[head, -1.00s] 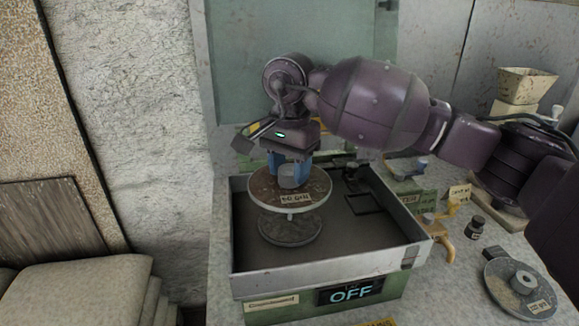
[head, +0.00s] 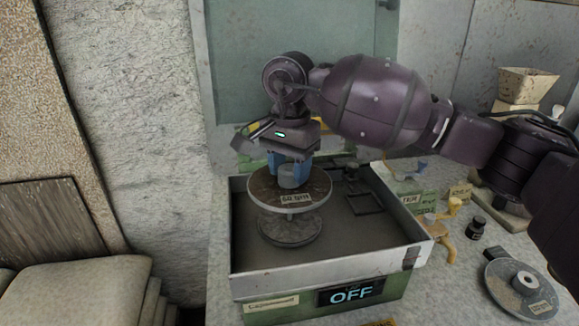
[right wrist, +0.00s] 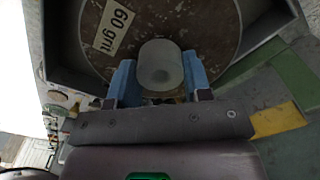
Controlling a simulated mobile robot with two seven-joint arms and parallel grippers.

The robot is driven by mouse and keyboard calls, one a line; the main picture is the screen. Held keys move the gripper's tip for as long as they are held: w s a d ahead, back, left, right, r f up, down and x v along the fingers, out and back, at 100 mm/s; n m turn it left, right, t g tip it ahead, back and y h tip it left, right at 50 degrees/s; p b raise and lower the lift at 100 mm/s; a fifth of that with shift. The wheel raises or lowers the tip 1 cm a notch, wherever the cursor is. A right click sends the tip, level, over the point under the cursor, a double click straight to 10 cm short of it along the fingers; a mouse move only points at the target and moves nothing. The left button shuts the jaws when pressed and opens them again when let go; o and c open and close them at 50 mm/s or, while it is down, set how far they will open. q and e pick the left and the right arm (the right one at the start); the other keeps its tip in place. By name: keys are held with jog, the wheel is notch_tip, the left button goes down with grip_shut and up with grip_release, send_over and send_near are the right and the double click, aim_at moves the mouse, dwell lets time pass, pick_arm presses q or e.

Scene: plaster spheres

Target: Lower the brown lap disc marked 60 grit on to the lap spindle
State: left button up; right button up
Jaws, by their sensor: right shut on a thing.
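The brown lap disc (head: 262,191) carries a label reading 60 grit, clear in the right wrist view (right wrist: 112,30). My right gripper (head: 289,175) is shut on the disc's grey central hub (right wrist: 160,65), its blue fingers on either side. The disc is held about level inside the machine's basin, above a grey round base (head: 290,230). A gap shows between disc and base at the front, with a narrow stem between them. The spindle's top is hidden under the disc, so I cannot tell whether they touch. My left gripper is not in view.
The basin's metal walls (head: 330,262) surround the disc, with an OFF display (head: 350,294) below. A raised lid (head: 290,30) stands behind. Another disc (head: 520,285), a small dark jar (head: 475,228) and a yellow-brown tap-like fitting (head: 446,228) lie to the right.

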aim_at(290, 187)
jog(key=shift+f, duration=0.3)
dwell(0.4)
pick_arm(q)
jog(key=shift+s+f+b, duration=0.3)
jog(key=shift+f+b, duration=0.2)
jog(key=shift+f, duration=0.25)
pick_arm(e)
jog(key=shift+f, duration=1)
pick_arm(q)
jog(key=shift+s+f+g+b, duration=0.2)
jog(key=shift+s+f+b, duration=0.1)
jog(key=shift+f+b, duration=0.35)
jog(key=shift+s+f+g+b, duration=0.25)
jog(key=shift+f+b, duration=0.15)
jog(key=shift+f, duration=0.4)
pick_arm(e)
jog(key=shift+f, duration=2.9)
jog(key=o, duration=1.3)
jog(key=shift+c, duration=0.2)
jog(key=shift+r, duration=0.1)
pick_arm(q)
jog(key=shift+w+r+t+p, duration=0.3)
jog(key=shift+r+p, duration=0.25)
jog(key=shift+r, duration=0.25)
pick_arm(e)
jog(key=shift+r, duration=1.95)
